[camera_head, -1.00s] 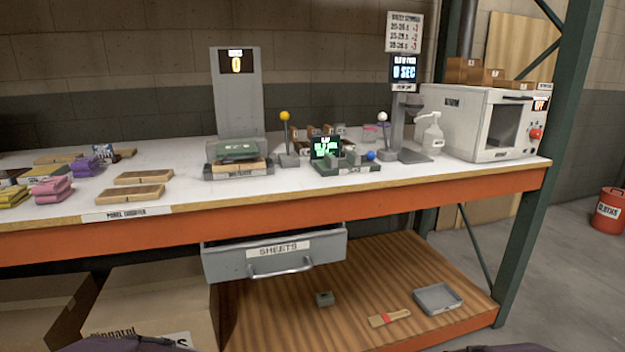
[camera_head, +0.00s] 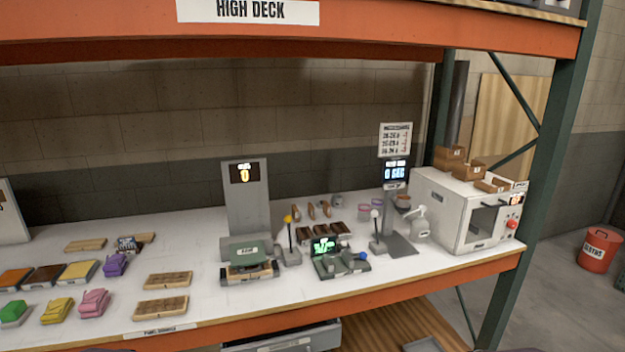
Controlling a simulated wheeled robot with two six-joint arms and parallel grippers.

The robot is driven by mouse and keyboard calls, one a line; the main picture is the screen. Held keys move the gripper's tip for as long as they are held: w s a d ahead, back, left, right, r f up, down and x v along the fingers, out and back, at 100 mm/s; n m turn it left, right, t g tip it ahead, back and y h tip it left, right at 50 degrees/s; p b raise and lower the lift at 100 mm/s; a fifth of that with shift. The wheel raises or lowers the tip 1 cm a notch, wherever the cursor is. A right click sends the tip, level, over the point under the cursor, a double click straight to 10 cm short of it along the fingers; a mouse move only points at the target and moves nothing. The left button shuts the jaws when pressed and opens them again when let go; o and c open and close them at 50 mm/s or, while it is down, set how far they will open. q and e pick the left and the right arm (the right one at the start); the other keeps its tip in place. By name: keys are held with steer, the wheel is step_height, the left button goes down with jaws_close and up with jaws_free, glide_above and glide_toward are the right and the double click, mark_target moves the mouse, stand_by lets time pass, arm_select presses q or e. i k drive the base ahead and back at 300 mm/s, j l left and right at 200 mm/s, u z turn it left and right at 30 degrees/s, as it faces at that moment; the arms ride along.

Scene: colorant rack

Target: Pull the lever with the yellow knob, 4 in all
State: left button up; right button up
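The lever with the yellow knob (camera_head: 288,219) stands upright on a small grey base on the white table. It is just right of a grey press-like machine (camera_head: 249,255) with a green top. A tall grey panel (camera_head: 245,195) behind that machine has a display that reads 0. A second lever with a white knob (camera_head: 374,214) stands further right. Nothing touches the yellow knob.
A small dark device with a green screen (camera_head: 326,247) and blue knob sits right of the lever. A white oven-like box (camera_head: 465,210) is at the right end. Wooden trays (camera_head: 168,280) and coloured blocks lie left. An orange shelf beam (camera_head: 400,35) crosses above.

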mark_target(288, 219)
steer(key=i+l+u, duration=0.25)
steer(key=i, duration=0.35)
steer(key=i+l+u, duration=0.3)
steer(key=i+l, duration=0.15)
steer(key=i, duration=0.1)
